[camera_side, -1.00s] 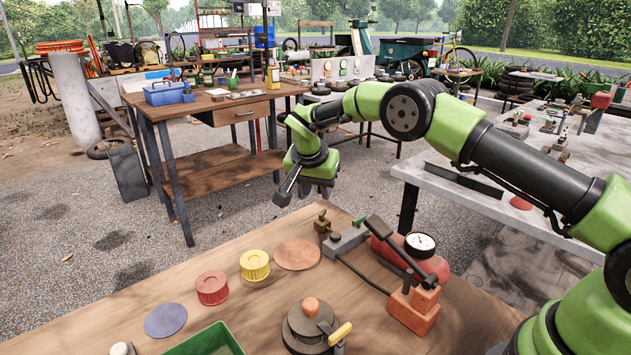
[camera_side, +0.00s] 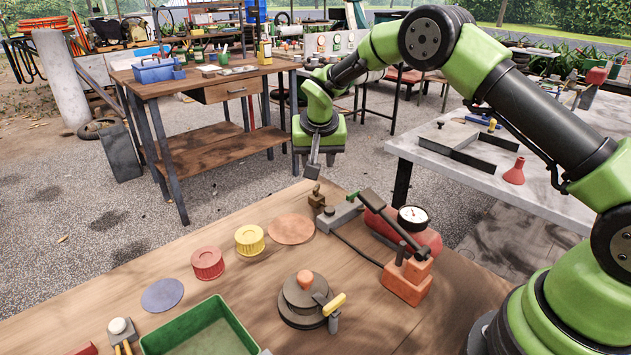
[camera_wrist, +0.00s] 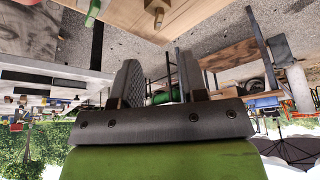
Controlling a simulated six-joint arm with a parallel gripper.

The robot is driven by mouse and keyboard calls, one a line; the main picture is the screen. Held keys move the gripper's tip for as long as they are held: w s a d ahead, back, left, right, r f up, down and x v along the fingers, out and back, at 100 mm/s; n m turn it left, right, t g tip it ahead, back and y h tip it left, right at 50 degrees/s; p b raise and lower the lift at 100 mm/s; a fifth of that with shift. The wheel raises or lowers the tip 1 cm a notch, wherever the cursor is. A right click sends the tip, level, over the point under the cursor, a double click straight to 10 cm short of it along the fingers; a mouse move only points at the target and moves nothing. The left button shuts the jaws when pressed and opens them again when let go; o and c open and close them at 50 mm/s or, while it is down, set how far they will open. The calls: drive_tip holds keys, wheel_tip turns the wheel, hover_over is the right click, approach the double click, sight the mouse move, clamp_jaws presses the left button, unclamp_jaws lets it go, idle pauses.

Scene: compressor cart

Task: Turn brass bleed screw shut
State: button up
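The small brass bleed screw (camera_side: 316,197) stands near the far edge of the wooden bench, at the left end of a grey block (camera_side: 339,216). In the wrist view, a brass piece (camera_wrist: 157,14) shows at the top edge, beyond my fingers. My gripper (camera_side: 313,166) points down and appears just above the screw in the side view, apart from it. The wrist view shows my gripper (camera_wrist: 157,80) with its two dark fingers spread and nothing between them. How far it is from the screw in depth is hard to tell.
A red tank with a dial gauge (camera_side: 412,217) and a dark lever (camera_side: 390,216) stand right of the screw. A round grey valve (camera_side: 299,300), a green tray (camera_side: 205,327), red cap (camera_side: 208,263) and yellow cap (camera_side: 250,240) sit nearer on the bench (camera_side: 400,330).

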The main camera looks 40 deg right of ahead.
sight(316, 187)
drive_tip(key=x, duration=0.9)
drive_tip(key=shift+d+f, duration=0.1)
drive_tip(key=shift+f, duration=0.1)
